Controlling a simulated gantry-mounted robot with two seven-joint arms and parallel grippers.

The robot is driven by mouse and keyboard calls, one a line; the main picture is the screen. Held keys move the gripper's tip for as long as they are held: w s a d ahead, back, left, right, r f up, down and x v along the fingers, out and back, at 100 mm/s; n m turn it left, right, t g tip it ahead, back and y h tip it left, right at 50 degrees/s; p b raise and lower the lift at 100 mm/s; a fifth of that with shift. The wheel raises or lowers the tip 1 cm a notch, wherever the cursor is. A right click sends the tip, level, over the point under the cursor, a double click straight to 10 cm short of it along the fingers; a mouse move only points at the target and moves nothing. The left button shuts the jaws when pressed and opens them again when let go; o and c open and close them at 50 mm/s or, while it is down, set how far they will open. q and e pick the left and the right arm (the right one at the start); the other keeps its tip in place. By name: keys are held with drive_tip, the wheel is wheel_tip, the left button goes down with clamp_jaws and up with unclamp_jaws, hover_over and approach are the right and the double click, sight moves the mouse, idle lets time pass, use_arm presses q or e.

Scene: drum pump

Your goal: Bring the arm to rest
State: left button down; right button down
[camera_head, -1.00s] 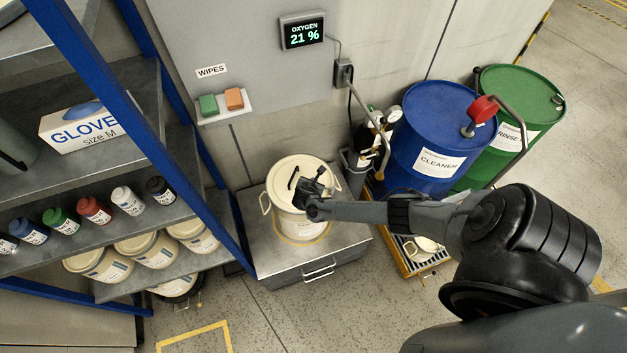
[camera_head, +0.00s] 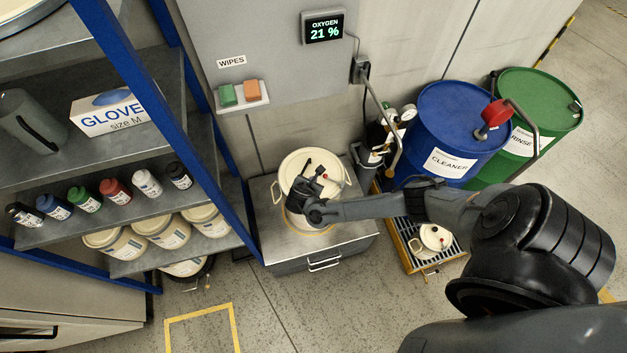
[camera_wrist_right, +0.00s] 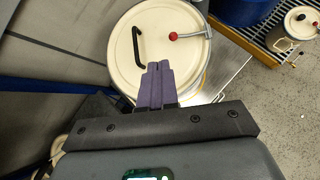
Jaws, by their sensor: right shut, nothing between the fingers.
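My right arm comes in from the right in the head view. Its gripper (camera_head: 312,182) is over the cream pail (camera_head: 309,188), in front of part of its lid. In the right wrist view the gripper's purple-grey fingers (camera_wrist_right: 156,80) are shut together with nothing between them, in front of the pail's round lid (camera_wrist_right: 165,75). The lid carries a bent black handle (camera_wrist_right: 137,50) and a lever with a red knob (camera_wrist_right: 174,36). Whether the fingertips touch the lid cannot be told. My left gripper is not in view.
The pail stands on a grey cabinet (camera_head: 285,250). A blue-framed shelf (camera_head: 150,100) with bottles and pails is at left. The blue drum (camera_head: 440,120), green drum (camera_head: 545,95) and a small container (camera_head: 435,237) on a yellow-edged grate are at right. The front floor is clear.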

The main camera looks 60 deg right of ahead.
idle(0.3)
drive_tip(key=s+a+f+g+y, duration=0.1)
drive_tip(key=s+a+f, duration=0.25)
drive_tip(key=s, duration=0.25)
drive_tip(key=s+a+f+g+y, duration=0.1)
drive_tip(key=s+a+f, duration=0.25)
drive_tip(key=s, duration=0.25)
drive_tip(key=s+a+m+y, duration=0.1)
drive_tip(key=s+a+y, duration=0.15)
drive_tip(key=a, duration=0.25)
drive_tip(key=s+a+y, duration=0.1)
drive_tip(key=s+a, duration=0.2)
drive_tip(key=a, duration=0.2)
drive_tip(key=s+a+r+m+y, duration=0.2)
drive_tip(key=a+r+m, duration=0.2)
drive_tip(key=a+r, duration=0.25)
wheel_tip(320, 180, up, 19)
drive_tip(key=w+d+m+t+y, duration=0.1)
drive_tip(key=w+m+t, duration=0.1)
drive_tip(key=m, duration=1)
drive_tip(key=shift+w+d+r+t, duration=0.15)
drive_tip(key=shift+w+r+t, duration=0.05)
drive_tip(key=shift+t, duration=0.2)
drive_tip(key=shift+y, duration=0.25)
